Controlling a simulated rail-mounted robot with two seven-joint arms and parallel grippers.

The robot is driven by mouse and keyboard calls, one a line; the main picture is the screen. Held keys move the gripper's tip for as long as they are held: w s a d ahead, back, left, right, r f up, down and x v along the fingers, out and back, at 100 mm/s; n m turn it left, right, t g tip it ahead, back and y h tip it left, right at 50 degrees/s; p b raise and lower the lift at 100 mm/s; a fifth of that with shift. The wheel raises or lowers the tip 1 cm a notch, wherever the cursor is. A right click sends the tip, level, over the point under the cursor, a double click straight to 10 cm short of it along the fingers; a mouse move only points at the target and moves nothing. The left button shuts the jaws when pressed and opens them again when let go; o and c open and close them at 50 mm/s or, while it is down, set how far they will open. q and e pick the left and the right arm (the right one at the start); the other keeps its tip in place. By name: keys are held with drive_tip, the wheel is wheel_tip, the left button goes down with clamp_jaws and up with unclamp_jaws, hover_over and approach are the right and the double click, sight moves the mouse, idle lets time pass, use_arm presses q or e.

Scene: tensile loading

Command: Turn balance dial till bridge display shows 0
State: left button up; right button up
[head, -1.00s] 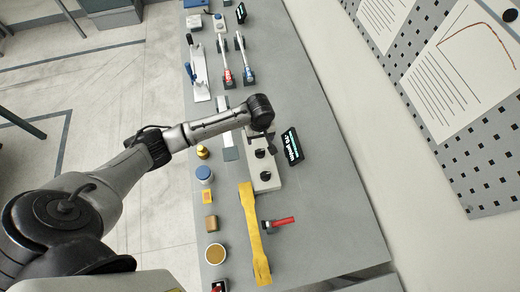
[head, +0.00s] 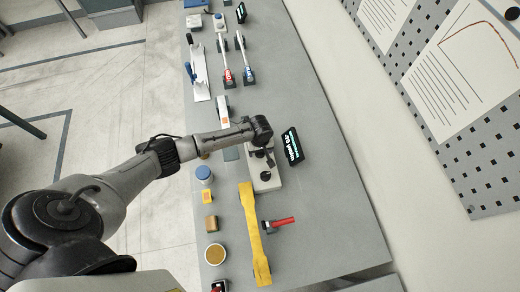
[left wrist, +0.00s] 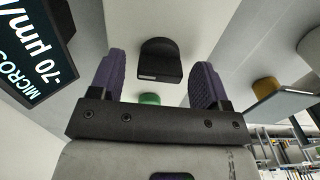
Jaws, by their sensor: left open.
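The bridge display (head: 292,146) is a black tilted screen with light text. In the left wrist view the display (left wrist: 38,45) is cut off at the upper left and reads -70 µm/m. The pale bridge box (head: 263,185) stands beside it with a dark knob (head: 266,176) on top. My left gripper (head: 264,155) is over the box, partly hiding it. In the left wrist view a black dial (left wrist: 160,61) with a white mark lies ahead, between the open purple fingers of the gripper (left wrist: 157,80); no contact shows. My right gripper is not in view.
A yellow dogbone-shaped bar (head: 254,235) and a red-handled tool (head: 279,222) lie below the box in the head view. Small blue-lidded (head: 204,173) and gold (head: 215,253) items line the bench's left edge. The bench right of the display is clear.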

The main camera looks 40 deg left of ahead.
use_arm(q)
drive_tip(key=shift+c, duration=0.2)
drive_tip(key=c, duration=0.9)
drive_tip(key=shift+r+m+p, duration=0.15)
drive_tip(key=shift+m+p, duration=0.85)
drive_tip(key=shift+m, duration=0.1)
drive_tip(key=m+p, duration=0.1)
drive_tip(key=m, duration=0.2)
drive_tip(key=shift+p, duration=0.3)
drive_tip(key=shift+m, duration=0.8)
drive_tip(key=o, duration=0.9)
drive_tip(key=shift+o, duration=0.2)
